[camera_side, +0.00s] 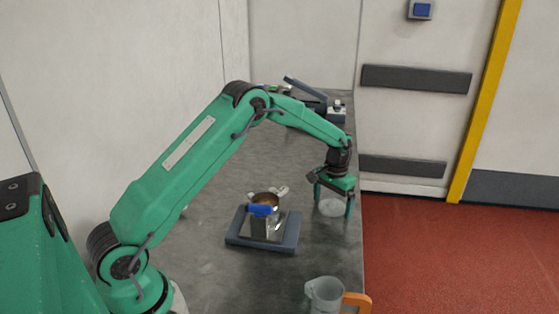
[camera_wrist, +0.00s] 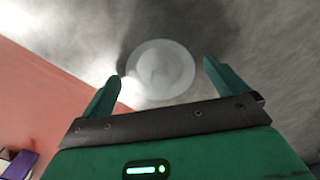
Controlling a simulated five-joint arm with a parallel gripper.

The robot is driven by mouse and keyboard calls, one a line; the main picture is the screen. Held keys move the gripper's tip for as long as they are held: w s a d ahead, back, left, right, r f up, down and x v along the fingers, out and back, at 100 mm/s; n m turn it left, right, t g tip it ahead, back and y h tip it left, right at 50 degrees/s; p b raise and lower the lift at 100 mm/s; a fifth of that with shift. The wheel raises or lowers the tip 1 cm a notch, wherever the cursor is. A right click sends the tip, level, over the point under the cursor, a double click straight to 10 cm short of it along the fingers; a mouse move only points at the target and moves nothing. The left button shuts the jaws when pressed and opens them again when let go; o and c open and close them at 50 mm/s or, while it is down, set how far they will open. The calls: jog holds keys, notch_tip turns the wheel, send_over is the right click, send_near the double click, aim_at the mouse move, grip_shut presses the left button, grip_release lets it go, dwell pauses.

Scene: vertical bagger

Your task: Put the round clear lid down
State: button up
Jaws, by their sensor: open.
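The round clear lid (camera_side: 332,208) lies flat on the grey table near its right edge. In the wrist view the lid (camera_wrist: 160,72) is a pale translucent disc on the grey surface. My gripper (camera_side: 334,203) is open over the lid, with one green finger on each side of it. In the wrist view the gripper (camera_wrist: 158,78) shows a gap between each finger and the lid, and nothing is held. I cannot tell how far above the table the fingertips are.
A dark tray (camera_side: 240,240) with a shiny container (camera_side: 262,226) and a blue clip (camera_side: 263,210) stands left of my gripper. A clear jug (camera_side: 325,294) with an orange handle is at the front edge. Dark equipment (camera_side: 312,98) stands at the back. Red floor (camera_side: 430,250) lies beyond the table's right edge.

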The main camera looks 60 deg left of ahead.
aim_at(332, 203)
notch_tip(332, 203, up, 12)
dwell(0.6)
dwell(0.5)
jog(key=s+d+r+t, duration=0.3)
jog(key=s+d+r, duration=0.1)
jog(key=s+r, duration=1.15)
jog(key=s+d+f+m+t, duration=0.1)
jog(key=s, duration=0.8)
jog(key=s+d+f+t, duration=0.1)
jog(key=s+f, duration=0.1)
jog(key=s, duration=0.8)
jog(key=shift+d+f+m+t, duration=0.15)
jog(key=shift+m+t, duration=0.15)
jog(key=shift+m, duration=0.1)
